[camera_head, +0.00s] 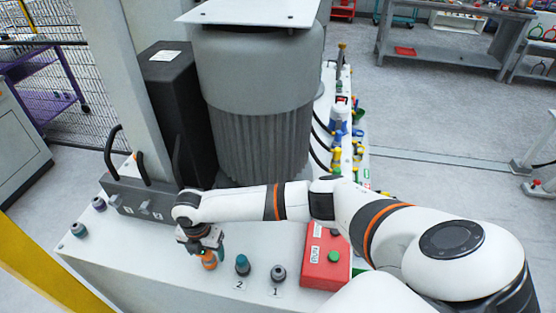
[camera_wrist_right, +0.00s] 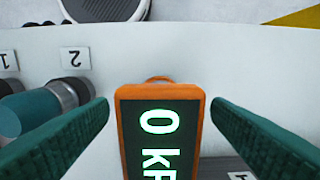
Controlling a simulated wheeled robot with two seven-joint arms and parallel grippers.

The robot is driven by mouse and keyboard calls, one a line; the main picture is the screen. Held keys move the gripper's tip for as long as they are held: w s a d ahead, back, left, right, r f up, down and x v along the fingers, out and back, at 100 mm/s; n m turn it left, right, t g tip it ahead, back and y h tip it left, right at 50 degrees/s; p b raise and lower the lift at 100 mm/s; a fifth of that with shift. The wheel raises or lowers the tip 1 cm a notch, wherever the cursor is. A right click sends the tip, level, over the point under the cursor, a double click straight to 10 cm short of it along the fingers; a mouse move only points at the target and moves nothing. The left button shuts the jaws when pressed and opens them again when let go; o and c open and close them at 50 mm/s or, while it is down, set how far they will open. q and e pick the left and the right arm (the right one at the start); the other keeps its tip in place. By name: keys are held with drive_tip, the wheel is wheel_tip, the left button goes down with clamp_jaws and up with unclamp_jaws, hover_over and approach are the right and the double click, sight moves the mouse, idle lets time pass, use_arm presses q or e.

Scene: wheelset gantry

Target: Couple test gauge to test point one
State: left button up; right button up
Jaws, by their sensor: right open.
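The test gauge is an orange-cased block (camera_wrist_right: 160,128) with a dark screen reading "0" and part of a unit. It stands between the two teal fingers of my right gripper (camera_wrist_right: 160,106), which is open with a gap on each side of the gauge. In the head view the right gripper (camera_head: 206,247) is over the orange gauge (camera_head: 209,262), left of the test points. Test point one (camera_head: 278,273) is a grey-black fitting by label 1. Test point two (camera_head: 242,264), with a teal cap, stands between it and the gauge. My left gripper is out of view.
A red box (camera_head: 325,262) with a green button stands right of test point one. A dark grey box (camera_head: 143,202) with cables is behind left. More fittings (camera_head: 78,230) sit at the bench's left edge. A large ribbed grey motor (camera_head: 257,130) rises behind.

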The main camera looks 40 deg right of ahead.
clamp_jaws()
drive_tip(key=shift+w+r+p, duration=0.1)
drive_tip(key=shift+r+p, duration=0.95)
drive_tip(key=shift+r, duration=0.05)
drive_tip(key=shift+r+p, duration=1.95)
drive_tip(key=shift+s+f, duration=0.1)
drive_tip(key=shift+s, duration=0.1)
